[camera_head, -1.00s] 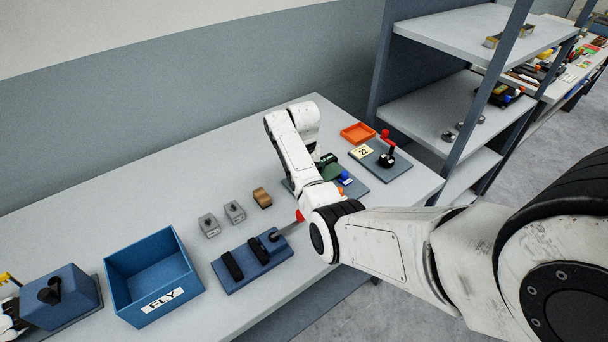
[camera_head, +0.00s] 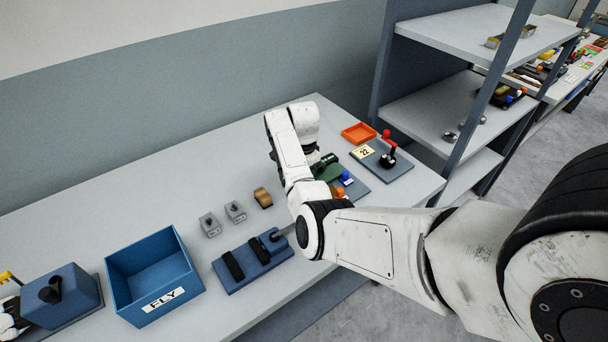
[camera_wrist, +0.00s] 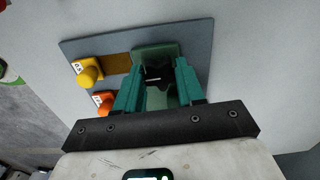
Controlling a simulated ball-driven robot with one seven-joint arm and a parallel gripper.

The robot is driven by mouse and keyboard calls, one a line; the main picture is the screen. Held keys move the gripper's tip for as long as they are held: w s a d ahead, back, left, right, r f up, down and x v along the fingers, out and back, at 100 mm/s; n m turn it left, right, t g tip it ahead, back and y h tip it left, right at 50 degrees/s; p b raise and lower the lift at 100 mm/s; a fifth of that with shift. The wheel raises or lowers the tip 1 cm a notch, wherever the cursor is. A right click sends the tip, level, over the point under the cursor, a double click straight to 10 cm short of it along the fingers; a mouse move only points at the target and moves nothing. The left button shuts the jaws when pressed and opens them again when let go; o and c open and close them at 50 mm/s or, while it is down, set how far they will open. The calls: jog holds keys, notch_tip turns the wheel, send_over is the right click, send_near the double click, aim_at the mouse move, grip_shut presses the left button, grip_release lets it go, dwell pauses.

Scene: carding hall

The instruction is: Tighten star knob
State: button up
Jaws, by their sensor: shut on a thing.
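In the wrist view, my gripper (camera_wrist: 157,84) has its two teal fingers over a green fixture (camera_wrist: 150,52) on a grey plate (camera_wrist: 97,45). The fingers are closed in on a small dark part between them, partly hidden by the fingers. Its star shape cannot be made out, so I cannot tell for sure that it is the star knob. In the head view, the green fixture (camera_head: 326,168) stands beside my arm's far end. My gripper is hidden there behind my arm.
A yellow knob (camera_wrist: 90,72) and an orange knob (camera_wrist: 104,103) sit left of the fingers. A plate with a red-topped lever (camera_head: 388,148), an orange tray (camera_head: 358,133), and a blue bin (camera_head: 128,262) stand on the bench. Bare bench lies behind the small grey blocks (camera_head: 210,224).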

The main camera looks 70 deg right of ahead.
jog(key=shift+r+m, duration=0.1)
jog(key=shift+m, duration=0.3)
jog(key=o, duration=1)
jog(key=shift+o, duration=0.2)
notch_tip(320, 180, up, 11)
jog(key=b, duration=0.1)
jog(key=shift+b, duration=0.4)
